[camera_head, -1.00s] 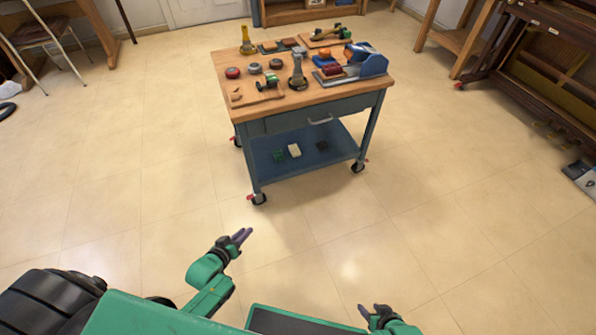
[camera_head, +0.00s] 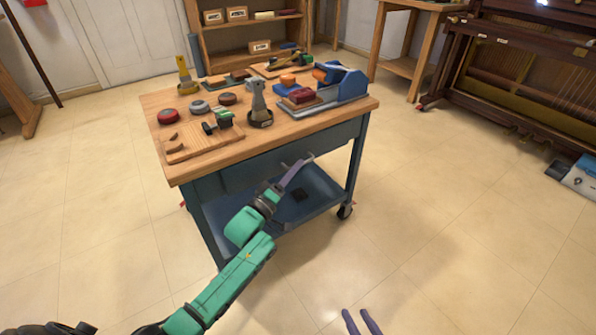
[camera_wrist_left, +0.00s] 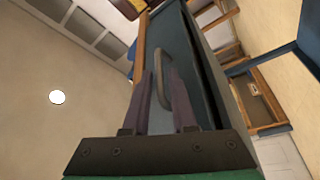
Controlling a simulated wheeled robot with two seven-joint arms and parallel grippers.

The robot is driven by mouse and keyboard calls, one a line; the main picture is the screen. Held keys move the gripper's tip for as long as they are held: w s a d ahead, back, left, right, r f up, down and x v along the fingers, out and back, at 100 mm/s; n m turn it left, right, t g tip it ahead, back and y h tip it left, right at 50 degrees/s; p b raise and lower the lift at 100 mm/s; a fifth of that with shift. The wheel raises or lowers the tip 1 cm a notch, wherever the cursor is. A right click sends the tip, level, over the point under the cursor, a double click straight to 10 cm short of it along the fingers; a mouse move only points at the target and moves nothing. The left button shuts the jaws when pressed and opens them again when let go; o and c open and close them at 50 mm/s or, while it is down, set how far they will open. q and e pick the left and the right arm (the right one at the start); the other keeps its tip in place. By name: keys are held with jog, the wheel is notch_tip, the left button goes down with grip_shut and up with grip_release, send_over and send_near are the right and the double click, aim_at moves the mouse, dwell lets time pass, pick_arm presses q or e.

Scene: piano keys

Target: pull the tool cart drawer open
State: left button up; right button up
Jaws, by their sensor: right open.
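The tool cart (camera_head: 178,175) is blue with a wooden top, ahead of me. The metal drawer handle (camera_head: 309,158) is partly hidden by my left gripper (camera_head: 291,171), which is at the handle. In the left wrist view, the two purple fingers stand apart with the handle (camera_wrist_left: 160,78) between them; a gap shows, so it is open. My right gripper (camera_head: 361,318) is at the bottom edge, open and empty, well away from the cart.
Tools, round tins and a blue holder (camera_head: 346,83) stand on the cart top. The cart's lower shelf (camera_head: 318,200) is below my left gripper. An open piano frame (camera_head: 520,80) stands at the right.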

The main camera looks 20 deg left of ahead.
pick_arm(q)
jog(key=shift+x, duration=0.9)
jog(key=shift+s, duration=0.1)
grip_shut()
dwell(0.6)
